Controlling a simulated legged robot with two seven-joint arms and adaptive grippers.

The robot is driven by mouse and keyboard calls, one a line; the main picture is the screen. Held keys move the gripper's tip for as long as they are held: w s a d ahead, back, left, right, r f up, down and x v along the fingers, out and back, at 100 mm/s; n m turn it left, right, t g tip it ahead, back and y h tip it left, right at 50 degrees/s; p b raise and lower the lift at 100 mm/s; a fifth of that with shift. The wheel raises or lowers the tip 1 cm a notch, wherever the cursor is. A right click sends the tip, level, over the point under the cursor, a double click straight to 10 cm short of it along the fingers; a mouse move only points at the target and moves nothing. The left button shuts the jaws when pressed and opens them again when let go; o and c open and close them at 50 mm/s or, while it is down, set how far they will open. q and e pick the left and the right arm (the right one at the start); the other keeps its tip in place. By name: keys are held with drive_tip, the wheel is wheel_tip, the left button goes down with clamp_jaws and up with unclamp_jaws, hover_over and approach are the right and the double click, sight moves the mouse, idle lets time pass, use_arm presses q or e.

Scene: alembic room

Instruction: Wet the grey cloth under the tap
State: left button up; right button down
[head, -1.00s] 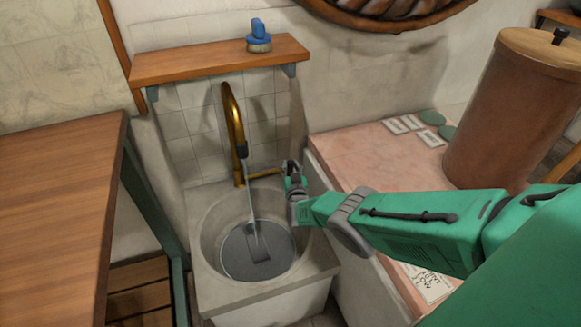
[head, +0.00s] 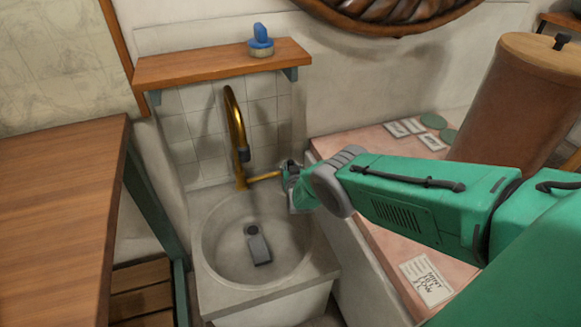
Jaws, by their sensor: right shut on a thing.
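The grey cloth (head: 259,250) lies small and flat at the bottom of the round stone sink (head: 216,262), beside the dark drain. The brass tap (head: 236,118) arches over the sink, and no water runs from its dark spout. Its lever (head: 263,177) points right from the base. My right gripper (head: 287,174) is shut on the lever's outer end; its fingers are small and partly hidden by its own wrist. My left gripper is not in view.
A wooden shelf (head: 210,64) with a blue-handled brush (head: 261,40) hangs above the tap. A wooden table (head: 58,200) stands at left. At right, a pink counter (head: 368,150) holds cards, green discs and a large brown canister (head: 520,105).

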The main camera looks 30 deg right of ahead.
drive_tip(key=c, duration=1.3)
unclamp_jaws()
drive_tip(key=shift+s+a+f, duration=0.15)
drive_tip(key=shift+f, duration=0.1)
drive_tip(key=shift+c, duration=0.2)
drive_tip(key=shift+r, duration=0.1)
drive_tip(key=v, duration=1.1)
drive_tip(key=shift+s+a, duration=0.15)
drive_tip(key=shift+s, duration=0.2)
